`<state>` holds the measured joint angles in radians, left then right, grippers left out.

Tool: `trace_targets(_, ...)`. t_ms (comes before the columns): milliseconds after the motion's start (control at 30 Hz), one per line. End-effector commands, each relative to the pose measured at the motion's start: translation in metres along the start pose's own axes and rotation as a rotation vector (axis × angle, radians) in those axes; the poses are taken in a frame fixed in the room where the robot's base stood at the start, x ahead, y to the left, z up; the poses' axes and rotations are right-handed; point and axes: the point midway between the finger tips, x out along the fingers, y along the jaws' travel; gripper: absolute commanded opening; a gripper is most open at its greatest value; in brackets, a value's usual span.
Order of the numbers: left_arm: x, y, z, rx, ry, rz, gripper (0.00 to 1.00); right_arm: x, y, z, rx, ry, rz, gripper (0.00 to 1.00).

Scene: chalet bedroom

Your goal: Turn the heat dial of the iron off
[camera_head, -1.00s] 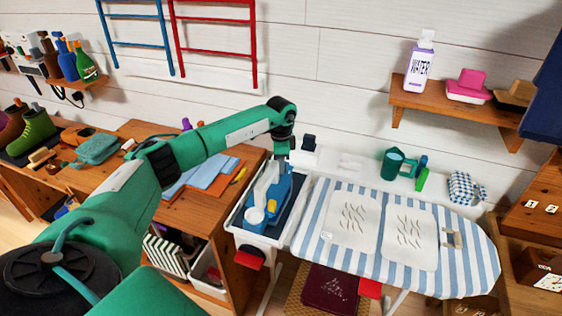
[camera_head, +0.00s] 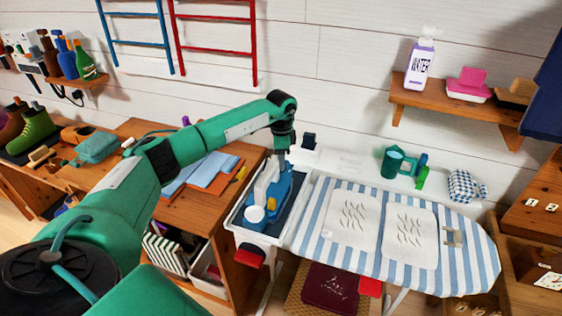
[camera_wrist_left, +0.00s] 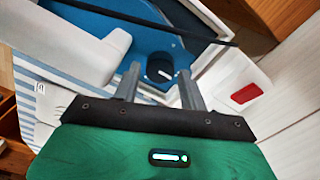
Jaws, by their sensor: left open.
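The blue-and-white iron (camera_head: 284,189) rests in the white-rimmed tray (camera_head: 236,222) at the left end of the ironing board. My left gripper (camera_head: 279,168) comes down over the far part of the iron. In the left wrist view, the iron's blue body (camera_wrist_left: 115,38) holds a round dark dial (camera_wrist_left: 158,67) with a white mark. My left gripper (camera_wrist_left: 160,84) is open there, with one finger on each side of the dial; I cannot tell whether they touch it. The right gripper is not in view.
The striped ironing board (camera_head: 465,270) extends right, with two pale cloths on it. Green containers (camera_head: 393,162) stand behind it. A wooden table (camera_head: 215,205) with folded blue cloth is left of the tray.

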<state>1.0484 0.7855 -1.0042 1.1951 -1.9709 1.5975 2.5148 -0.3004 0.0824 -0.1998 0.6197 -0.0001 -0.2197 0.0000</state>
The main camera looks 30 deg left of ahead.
Motion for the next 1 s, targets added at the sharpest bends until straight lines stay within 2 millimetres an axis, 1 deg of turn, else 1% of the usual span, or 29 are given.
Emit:
trace_targets(167,-0.036,-0.001,-0.001,0.001,0.004,-0.004,0.43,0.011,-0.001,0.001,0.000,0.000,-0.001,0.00)
trace_targets(300,-0.069,-0.001,0.000,0.001,0.004,-0.004,0.43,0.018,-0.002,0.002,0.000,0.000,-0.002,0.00)
trace_targets(400,-0.090,0.000,0.000,0.000,0.002,-0.003,0.43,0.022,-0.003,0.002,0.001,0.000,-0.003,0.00)
trace_targets(500,-0.106,0.000,0.000,0.000,0.002,-0.003,0.43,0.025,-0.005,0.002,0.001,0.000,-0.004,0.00)
trace_targets(600,-0.117,0.000,0.000,0.000,0.001,-0.002,0.43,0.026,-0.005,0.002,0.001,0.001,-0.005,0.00)
trace_targets(700,-0.123,0.000,0.000,0.000,0.001,-0.001,0.43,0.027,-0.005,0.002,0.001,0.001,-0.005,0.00)
trace_targets(1000,-0.125,0.001,0.000,0.000,0.000,0.000,0.43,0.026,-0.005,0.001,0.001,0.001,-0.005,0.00)
